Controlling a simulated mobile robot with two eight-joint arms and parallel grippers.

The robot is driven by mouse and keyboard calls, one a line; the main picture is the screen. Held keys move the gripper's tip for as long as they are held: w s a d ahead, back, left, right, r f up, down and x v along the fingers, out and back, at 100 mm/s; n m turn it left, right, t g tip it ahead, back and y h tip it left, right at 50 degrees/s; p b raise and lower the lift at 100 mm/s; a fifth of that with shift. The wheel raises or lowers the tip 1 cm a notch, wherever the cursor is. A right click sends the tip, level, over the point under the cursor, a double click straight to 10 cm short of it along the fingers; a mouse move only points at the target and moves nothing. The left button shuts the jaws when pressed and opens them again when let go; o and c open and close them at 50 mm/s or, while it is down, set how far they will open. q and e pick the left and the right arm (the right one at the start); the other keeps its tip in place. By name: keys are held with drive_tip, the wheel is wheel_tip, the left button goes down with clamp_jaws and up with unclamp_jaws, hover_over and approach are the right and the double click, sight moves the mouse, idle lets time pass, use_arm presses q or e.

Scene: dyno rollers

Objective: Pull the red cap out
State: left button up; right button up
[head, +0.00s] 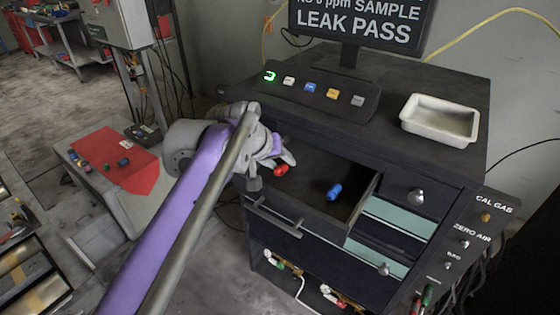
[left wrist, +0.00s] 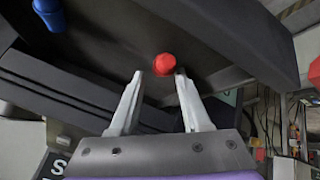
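The red cap (head: 281,170) lies in an open dark drawer (head: 312,205) of the black cabinet. It also shows in the left wrist view (left wrist: 164,64), just beyond and between the fingertips. My left gripper (head: 280,158) reaches into the drawer from the left. In the left wrist view its two pale fingers (left wrist: 160,76) are apart, with nothing held. I cannot tell whether a finger touches the cap. A blue cap (head: 334,191) lies in the drawer to the right, and at the upper left of the left wrist view (left wrist: 50,14). My right gripper is not in view.
The drawer's walls stand close around the left gripper. A white tray (head: 441,118), a button panel (head: 322,95) and a monitor (head: 360,22) stand on the cabinet top (head: 400,88). A red mat (head: 115,158) with small parts lies on a side table at left.

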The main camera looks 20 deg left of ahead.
use_arm(q)
drive_tip(key=shift+o, duration=0.7)
drive_tip(key=p+v, duration=0.1)
drive_tip(key=v, duration=1)
drive_tip(key=shift+f, duration=0.1)
